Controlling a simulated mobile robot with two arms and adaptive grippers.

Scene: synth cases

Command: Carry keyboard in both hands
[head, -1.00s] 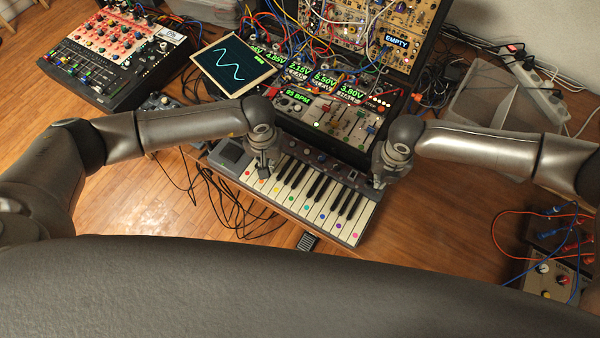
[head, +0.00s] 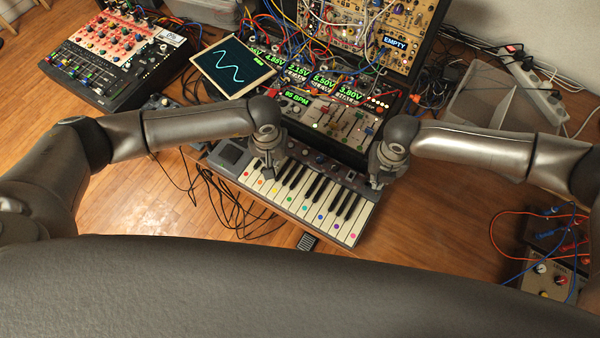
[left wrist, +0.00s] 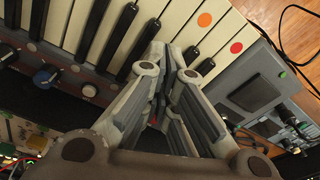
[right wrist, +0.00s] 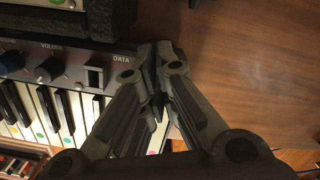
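The keyboard (head: 318,199) lies flat on a stand, slanting from upper left to lower right, its white keys marked with coloured dots. My left gripper (head: 268,173) is over the keys near its left end. In the left wrist view my left fingertips (left wrist: 170,58) are close together over the keys; whether they are fully shut is unclear. My right gripper (head: 376,181) is at the keyboard's right end. In the right wrist view its fingertips (right wrist: 158,58) meet beside the end near the DATA label, with nothing visible between them; contact with the keyboard is unclear.
A modular synth case (head: 337,122) full of patch cables stands right behind the keyboard. A screen (head: 233,67) and a mixer (head: 110,62) are at the left. A cabled box (head: 553,272) sits at lower right.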

